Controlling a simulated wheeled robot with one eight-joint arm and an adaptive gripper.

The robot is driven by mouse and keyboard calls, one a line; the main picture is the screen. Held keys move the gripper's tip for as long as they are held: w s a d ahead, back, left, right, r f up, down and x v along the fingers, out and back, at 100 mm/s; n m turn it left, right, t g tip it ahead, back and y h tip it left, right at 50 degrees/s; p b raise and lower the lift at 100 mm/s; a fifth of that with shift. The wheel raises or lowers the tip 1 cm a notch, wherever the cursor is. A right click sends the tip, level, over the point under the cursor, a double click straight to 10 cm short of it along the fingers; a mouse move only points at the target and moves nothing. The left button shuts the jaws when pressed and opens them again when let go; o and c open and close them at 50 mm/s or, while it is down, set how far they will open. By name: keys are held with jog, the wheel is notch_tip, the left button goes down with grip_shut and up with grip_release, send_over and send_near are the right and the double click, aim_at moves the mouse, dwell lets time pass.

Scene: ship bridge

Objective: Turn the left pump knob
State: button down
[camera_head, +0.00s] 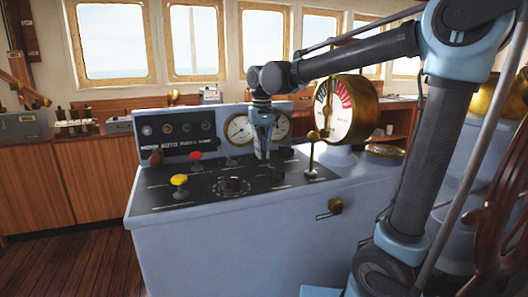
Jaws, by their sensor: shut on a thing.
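My gripper (263,155) points straight down onto the top panel of the blue-grey console, in front of the two round gauges. Its fingers are shut on a small knob, which appears to be the left pump knob; the fingers hide it, so its angle cannot be told. A similar dark knob (286,152) sits just to the right of the fingers, apart from them. The printed labels on the panel are too small to read.
The console (240,255) also carries a yellow-topped lever (180,182), a red-topped lever (196,157) and a dark dial (232,186). A brass-rimmed gauge (345,108) stands right of my gripper, close below my arm. Wooden cabinets (95,190) line the back.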

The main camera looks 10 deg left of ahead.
jog(key=n, duration=0.6)
jog(key=shift+w+d, duration=0.2)
jog(key=shift+d, duration=0.15)
jog(key=shift+n, duration=0.4)
jog(key=c, duration=1.7)
grip_release()
jog(key=shift+o, duration=0.2)
jog(key=shift+a+r, duration=0.1)
jog(key=shift+r, duration=0.1)
notch_tip(320, 180, up, 12)
jog(key=shift+f, duration=0.2)
